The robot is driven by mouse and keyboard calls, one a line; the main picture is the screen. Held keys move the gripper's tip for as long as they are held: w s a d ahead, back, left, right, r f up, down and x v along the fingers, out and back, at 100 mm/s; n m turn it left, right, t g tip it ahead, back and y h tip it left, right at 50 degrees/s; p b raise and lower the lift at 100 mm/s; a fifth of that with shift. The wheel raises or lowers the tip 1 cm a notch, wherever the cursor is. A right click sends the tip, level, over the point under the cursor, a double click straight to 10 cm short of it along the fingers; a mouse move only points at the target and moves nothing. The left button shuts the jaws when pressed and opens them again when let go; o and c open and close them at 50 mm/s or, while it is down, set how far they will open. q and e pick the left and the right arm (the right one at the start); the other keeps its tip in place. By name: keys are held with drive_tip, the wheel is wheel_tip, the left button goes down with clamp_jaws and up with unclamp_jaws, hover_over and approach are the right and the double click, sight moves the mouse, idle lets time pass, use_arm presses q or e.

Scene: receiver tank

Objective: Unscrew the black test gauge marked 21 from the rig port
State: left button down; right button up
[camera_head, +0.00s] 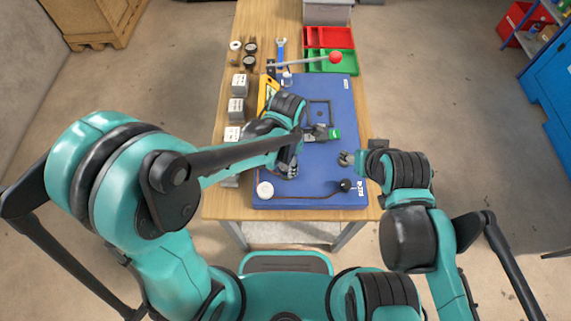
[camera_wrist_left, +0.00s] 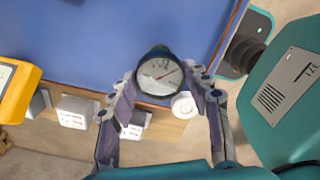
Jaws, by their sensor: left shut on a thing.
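A round gauge (camera_wrist_left: 160,76) with a dark rim, a white dial and a red needle shows in the left wrist view; I cannot read a 21 on it. My left gripper (camera_wrist_left: 163,88) has one finger on each side of the gauge and is shut on it. In the head view my left gripper (camera_head: 289,168) is low over the blue mat (camera_head: 325,198), and its fingers and arm hide the gauge and its port. Whether the gauge still sits in the port cannot be told. My right gripper (camera_head: 347,158) is at the mat's right side; its fingers are too small to judge.
A white round piece (camera_head: 264,189) and a black ball (camera_head: 345,185) joined by a dark line lie near the mat's front. Pale boxes (camera_head: 236,108) line the left.

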use_arm(q)
drive_tip(key=shift+n, duration=0.7)
drive_tip(key=c, duration=0.6)
unclamp_jaws()
